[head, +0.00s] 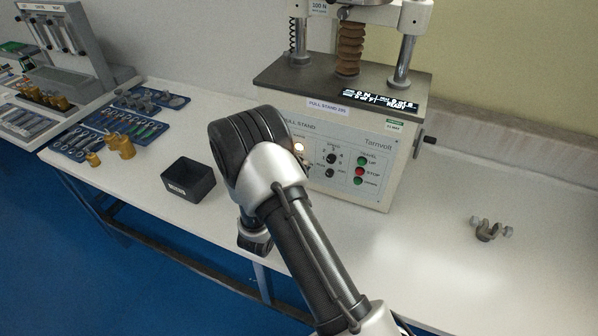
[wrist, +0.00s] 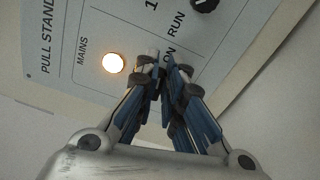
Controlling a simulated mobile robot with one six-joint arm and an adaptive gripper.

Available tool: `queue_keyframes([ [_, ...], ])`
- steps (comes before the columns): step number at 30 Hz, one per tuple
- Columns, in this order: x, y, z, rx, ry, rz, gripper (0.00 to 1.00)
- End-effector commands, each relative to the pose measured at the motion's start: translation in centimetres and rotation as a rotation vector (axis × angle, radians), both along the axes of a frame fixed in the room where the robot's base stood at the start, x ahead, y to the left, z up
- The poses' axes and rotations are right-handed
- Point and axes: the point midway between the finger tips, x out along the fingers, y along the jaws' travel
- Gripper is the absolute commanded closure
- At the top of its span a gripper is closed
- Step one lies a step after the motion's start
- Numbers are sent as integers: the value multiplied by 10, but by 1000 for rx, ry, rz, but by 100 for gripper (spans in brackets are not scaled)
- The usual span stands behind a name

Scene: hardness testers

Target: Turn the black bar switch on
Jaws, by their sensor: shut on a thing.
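The pull stand's front panel (head: 312,132) has a lit round lamp, which shows in the wrist view (wrist: 113,63) beside the word MAINS. My gripper (wrist: 163,66) has its fingertips close together at the panel, right of the lamp and next to the word ON. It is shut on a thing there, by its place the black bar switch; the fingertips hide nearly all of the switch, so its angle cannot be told. In the head view my arm covers the gripper and that part of the panel.
A black knob (wrist: 204,4) sits beyond the fingertips, by the word RUN. The panel also bears a red button (head: 360,171) and green ones. A black open box (head: 188,180) stands left of my arm. A metal fitting (head: 488,231) lies right; the table around it is clear.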

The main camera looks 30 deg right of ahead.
Motion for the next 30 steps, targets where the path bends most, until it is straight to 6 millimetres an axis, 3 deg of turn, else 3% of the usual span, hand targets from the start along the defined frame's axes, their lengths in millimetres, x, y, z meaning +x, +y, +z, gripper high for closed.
queue_keyframes([
  [12,0,0,-4,115,-145,0,100],
  [29,0,0,-4,131,-166,0,100],
  [30,0,0,-4,130,-165,0,88],
])
